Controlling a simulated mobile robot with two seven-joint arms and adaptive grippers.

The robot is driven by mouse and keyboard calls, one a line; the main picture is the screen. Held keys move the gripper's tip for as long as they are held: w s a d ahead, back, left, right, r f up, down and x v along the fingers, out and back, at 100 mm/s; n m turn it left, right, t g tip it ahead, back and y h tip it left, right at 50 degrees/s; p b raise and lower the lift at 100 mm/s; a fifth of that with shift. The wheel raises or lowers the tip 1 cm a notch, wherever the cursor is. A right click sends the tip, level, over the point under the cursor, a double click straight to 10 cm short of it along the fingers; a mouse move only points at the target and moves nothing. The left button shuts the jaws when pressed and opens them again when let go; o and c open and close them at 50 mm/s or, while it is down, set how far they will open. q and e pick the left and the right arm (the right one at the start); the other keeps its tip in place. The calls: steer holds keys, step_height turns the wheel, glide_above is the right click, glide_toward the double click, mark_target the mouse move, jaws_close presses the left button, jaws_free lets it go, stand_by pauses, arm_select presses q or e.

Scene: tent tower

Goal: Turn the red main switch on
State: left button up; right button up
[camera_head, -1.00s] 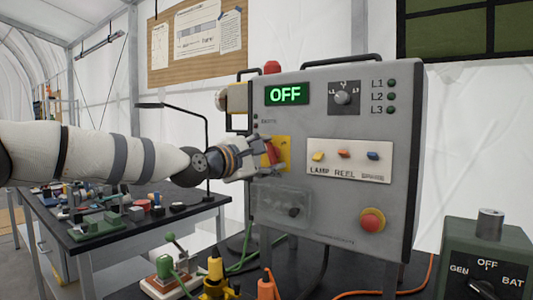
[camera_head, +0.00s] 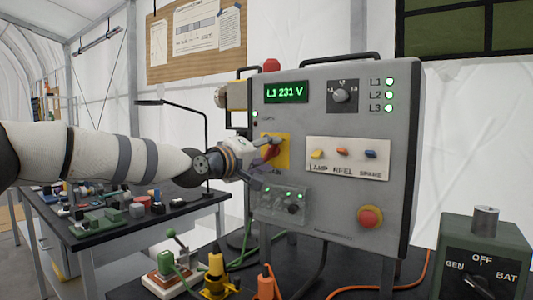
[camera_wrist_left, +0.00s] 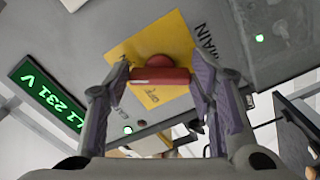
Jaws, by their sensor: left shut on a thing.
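The red main switch (camera_head: 272,152) sits on a yellow plate (camera_head: 286,150) at the left of the grey panel (camera_head: 355,225). My left gripper (camera_head: 268,150) is at the switch, partly covering it in the head view. In the left wrist view the red handle (camera_wrist_left: 160,76) lies between the two fingers of my left gripper (camera_wrist_left: 160,82), which are shut on it. The panel's display (camera_head: 286,92) reads "L1 231 V" in green. The L1, L2 and L3 lamps (camera_head: 389,95) are lit. My right gripper is not in view.
The panel also carries a selector knob (camera_head: 342,96), a plate with lamp, reel and spare toggles (camera_head: 348,158), and a red emergency button (camera_head: 369,216). A green box (camera_head: 487,250) stands at the right. A cluttered black table (camera_head: 110,238) is at the left.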

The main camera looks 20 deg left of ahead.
arm_select(q)
steer(key=shift+r+m, duration=0.1)
steer(key=shift+m, duration=1.2)
steer(key=shift+a+m, duration=0.1)
steer(key=shift+m, duration=0.2)
steer(key=o, duration=1.2)
steer(key=shift+c, duration=0.2)
steer(key=v, duration=1.2)
